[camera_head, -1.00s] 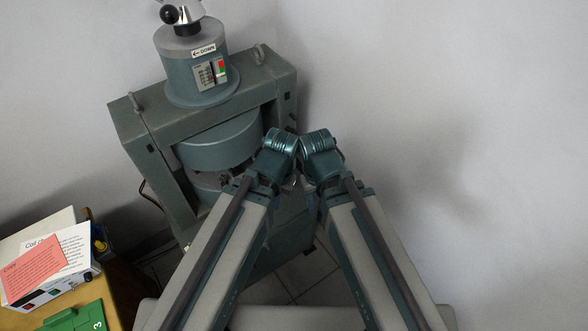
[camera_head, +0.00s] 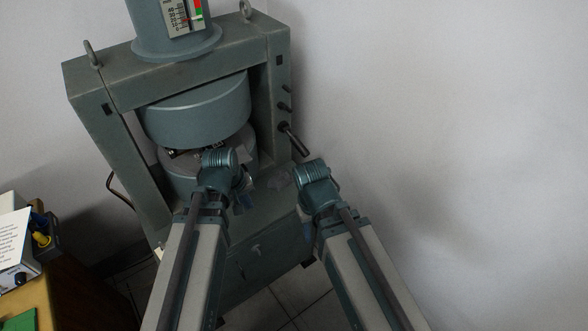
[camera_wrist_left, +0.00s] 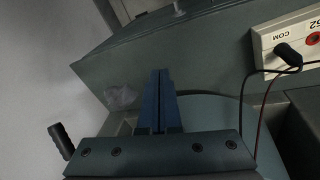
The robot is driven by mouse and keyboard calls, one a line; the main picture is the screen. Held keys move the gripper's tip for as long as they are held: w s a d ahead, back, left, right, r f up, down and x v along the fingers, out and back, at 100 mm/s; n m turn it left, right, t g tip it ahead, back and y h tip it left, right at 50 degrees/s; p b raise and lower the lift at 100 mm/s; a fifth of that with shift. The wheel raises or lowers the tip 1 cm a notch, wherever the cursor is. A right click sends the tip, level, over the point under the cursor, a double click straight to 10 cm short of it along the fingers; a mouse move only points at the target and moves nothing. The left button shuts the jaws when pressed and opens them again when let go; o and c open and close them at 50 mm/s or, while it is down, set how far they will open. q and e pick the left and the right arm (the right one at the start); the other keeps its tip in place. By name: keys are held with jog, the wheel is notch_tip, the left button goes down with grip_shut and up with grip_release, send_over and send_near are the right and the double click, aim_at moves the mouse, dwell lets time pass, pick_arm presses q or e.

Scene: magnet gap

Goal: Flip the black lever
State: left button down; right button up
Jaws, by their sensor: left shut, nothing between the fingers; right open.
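A black lever (camera_head: 295,143) sticks out from the right post of the big grey-green magnet frame (camera_head: 268,110) in the head view. A dark handle (camera_wrist_left: 61,141) shows at the lower left of the left wrist view; I cannot tell if it is the same lever. My left gripper (camera_head: 242,190) is in front of the magnet, left of and below the lever. Its blue fingers (camera_wrist_left: 160,78) are shut together and empty in the wrist view. My right gripper (camera_head: 312,175) is just below and right of the lever, apart from it. Its fingers are mostly hidden behind its wrist.
Round magnet poles (camera_head: 205,112) sit inside the frame. A wooden table (camera_head: 75,290) with a white box and a black item is at the lower left. A meter box (camera_wrist_left: 290,42) with black and red leads is at the right in the wrist view. A bare wall is at right.

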pick_arm(q)
jog(key=w+d+r+n+t+h, duration=0.25)
jog(key=w+d+n, duration=0.2)
jog(key=n, duration=0.35)
jog(key=n+t+h, duration=0.2)
jog(key=n+t, duration=0.2)
jog(key=n, duration=0.7)
send_near(296, 143)
notch_tip(296, 143, down, 3)
jog(key=s, duration=0.2)
jog(key=shift+w+a, duration=0.1)
jog(key=shift+a, duration=0.3)
pick_arm(e)
jog(key=shift+f, duration=0.4)
pick_arm(q)
jog(key=b+x, duration=0.6)
jog(key=x, duration=0.4)
pick_arm(e)
jog(key=shift+f, duration=2.95)
pick_arm(q)
jog(key=shift+d, duration=0.1)
pick_arm(e)
jog(key=shift+r, duration=0.15)
pick_arm(q)
jog(key=shift+s+r+g+h+p, duration=0.25)
jog(key=shift+g+p, duration=0.1)
jog(key=shift+p, duration=0.1)
pick_arm(e)
jog(key=shift+r, duration=0.3)
